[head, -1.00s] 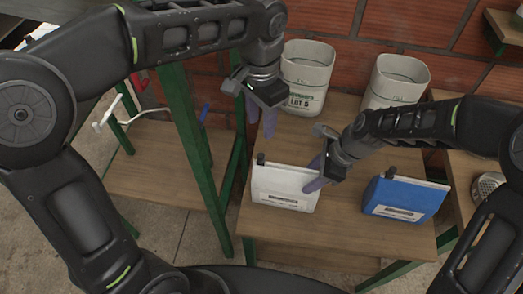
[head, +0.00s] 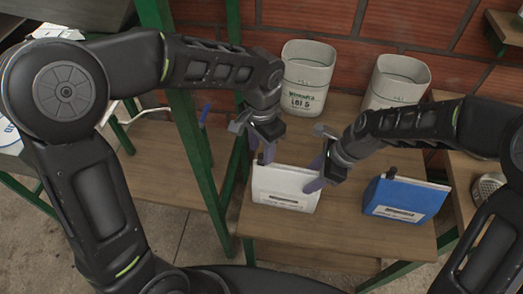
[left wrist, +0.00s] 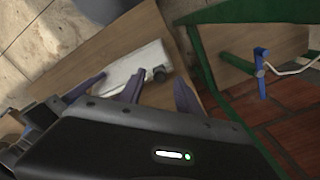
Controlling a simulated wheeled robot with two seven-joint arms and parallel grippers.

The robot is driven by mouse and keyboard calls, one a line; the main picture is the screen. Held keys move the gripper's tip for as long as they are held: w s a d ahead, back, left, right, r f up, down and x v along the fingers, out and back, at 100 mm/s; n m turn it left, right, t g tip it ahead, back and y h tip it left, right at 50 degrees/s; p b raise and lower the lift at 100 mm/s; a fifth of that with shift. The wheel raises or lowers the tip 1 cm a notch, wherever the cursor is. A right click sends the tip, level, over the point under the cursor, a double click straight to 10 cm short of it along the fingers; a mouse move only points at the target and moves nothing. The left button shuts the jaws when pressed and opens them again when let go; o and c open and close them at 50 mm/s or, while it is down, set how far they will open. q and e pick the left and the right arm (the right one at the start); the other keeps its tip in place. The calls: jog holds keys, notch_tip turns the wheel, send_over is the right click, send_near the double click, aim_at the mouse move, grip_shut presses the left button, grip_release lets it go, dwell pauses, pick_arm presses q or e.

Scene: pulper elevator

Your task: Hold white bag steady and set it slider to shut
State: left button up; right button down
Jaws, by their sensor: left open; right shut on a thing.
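The white bag (head: 285,188) stands upright on the small wooden table, with a printed label low on its front. Its dark slider (head: 261,159) is at the left end of the top edge. My right gripper (head: 317,172) is shut on the bag's right end. My left gripper (head: 254,158) is open, its purple fingers down around the slider's place at the left end; I cannot tell whether they touch it. In the left wrist view, the white bag (left wrist: 130,68) and slider (left wrist: 158,74) show beyond my left gripper's spread fingers (left wrist: 158,92).
A blue bag (head: 405,199) with a dark slider stands on the table to the right. Two pale bins, a left one (head: 305,78) and a right one (head: 396,82), stand behind by the brick wall. A green post (head: 190,145) rises left of the table.

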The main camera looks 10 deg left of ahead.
pick_arm(q)
jog(key=shift+f, duration=0.8)
jog(key=shift+c, duration=0.4)
grip_shut()
dwell(0.5)
